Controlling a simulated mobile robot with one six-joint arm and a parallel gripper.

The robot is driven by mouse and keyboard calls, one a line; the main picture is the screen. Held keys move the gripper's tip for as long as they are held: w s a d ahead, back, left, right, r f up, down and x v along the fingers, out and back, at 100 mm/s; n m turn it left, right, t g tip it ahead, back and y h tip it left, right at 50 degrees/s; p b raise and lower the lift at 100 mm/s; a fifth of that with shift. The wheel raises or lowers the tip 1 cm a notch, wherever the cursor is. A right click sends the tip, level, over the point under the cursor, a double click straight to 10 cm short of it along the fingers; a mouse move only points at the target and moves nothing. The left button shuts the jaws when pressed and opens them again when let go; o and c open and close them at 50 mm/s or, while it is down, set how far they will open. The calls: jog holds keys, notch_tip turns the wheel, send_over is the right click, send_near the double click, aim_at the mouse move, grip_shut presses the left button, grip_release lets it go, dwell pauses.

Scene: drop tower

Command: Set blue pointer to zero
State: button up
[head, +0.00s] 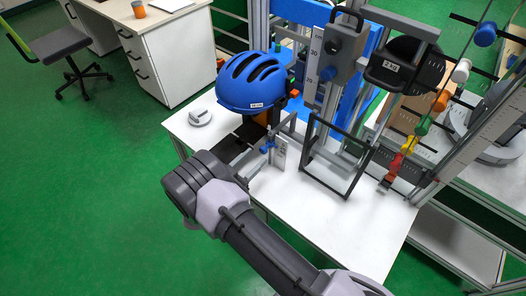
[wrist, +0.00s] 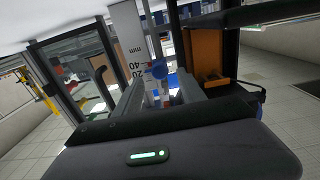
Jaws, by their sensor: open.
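The blue pointer (head: 268,146) is a small blue piece beside a white upright scale plate (head: 280,153), below the helmet. In the wrist view the blue pointer (wrist: 158,70) shows between my fingers, and the scale plate (wrist: 128,38) with mm marks stands behind the left finger. My gripper (head: 272,139) is open, its two grey fingers on either side of the pointer. The wrist view shows the gripper (wrist: 160,82) with a clear gap between the fingers. I cannot tell whether either finger touches the pointer, nor what it reads; the zero mark is not legible.
A black-framed clear panel (head: 340,155) stands to the right. A dark 2 kg weight (head: 403,67) and a tall numbered scale (head: 314,62) are behind. A grey knob (head: 200,117) lies on the white table (head: 300,205); its front is clear.

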aim_at(262, 151)
jog(key=x, duration=0.5)
jog(key=shift+w+d+b, duration=0.1)
jog(key=shift+b, duration=0.25)
grip_shut()
dwell(1.0)
